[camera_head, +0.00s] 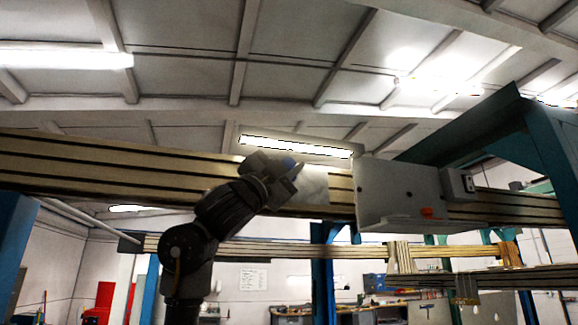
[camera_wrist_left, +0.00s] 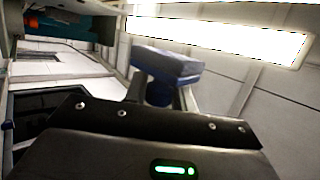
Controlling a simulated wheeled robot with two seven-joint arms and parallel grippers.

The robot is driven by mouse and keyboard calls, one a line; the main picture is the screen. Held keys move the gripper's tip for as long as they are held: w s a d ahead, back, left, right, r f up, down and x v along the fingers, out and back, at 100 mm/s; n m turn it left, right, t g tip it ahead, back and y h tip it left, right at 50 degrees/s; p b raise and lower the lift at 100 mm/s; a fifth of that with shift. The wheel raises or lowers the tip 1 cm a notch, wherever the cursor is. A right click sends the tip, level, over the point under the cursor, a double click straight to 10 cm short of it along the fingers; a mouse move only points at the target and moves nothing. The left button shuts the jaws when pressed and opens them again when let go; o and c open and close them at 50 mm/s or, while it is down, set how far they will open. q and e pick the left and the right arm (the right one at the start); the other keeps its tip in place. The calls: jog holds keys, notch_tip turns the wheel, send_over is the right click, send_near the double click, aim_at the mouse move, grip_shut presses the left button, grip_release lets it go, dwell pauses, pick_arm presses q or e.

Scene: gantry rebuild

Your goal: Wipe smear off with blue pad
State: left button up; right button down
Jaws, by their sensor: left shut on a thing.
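The blue pad (camera_wrist_left: 167,65) is in the left wrist view, between the tips of my left gripper. In the head view only a small bit of the blue pad (camera_head: 289,162) shows past the dark gripper. My left gripper (camera_head: 280,170) is shut on the pad, raised in front of the long beam (camera_head: 120,165). A pale whitish smear (camera_head: 316,187) covers the beam's face just right of the gripper. The gripper may hide part of it. I cannot tell whether the pad touches the beam. My right gripper is not in view.
A grey-white carriage plate (camera_head: 395,190) with a small box (camera_head: 458,184) on it stands on the beam right of the smear. A teal post (camera_head: 555,150) rises at the far right. Lower beams (camera_head: 300,249) run behind. A ceiling lamp (camera_head: 295,146) shows above the beam.

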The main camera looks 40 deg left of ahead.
pick_arm(q)
jog(key=shift+s+d, duration=0.1)
jog(key=shift+s+d+b, duration=0.3)
jog(key=shift+s+d, duration=0.1)
jog(key=shift+d, duration=0.25)
jog(key=shift+s+d+b, duration=0.25)
jog(key=shift+s+d, duration=0.15)
jog(key=shift+d, duration=0.2)
jog(key=shift+a, duration=0.15)
jog(key=shift+w, duration=0.1)
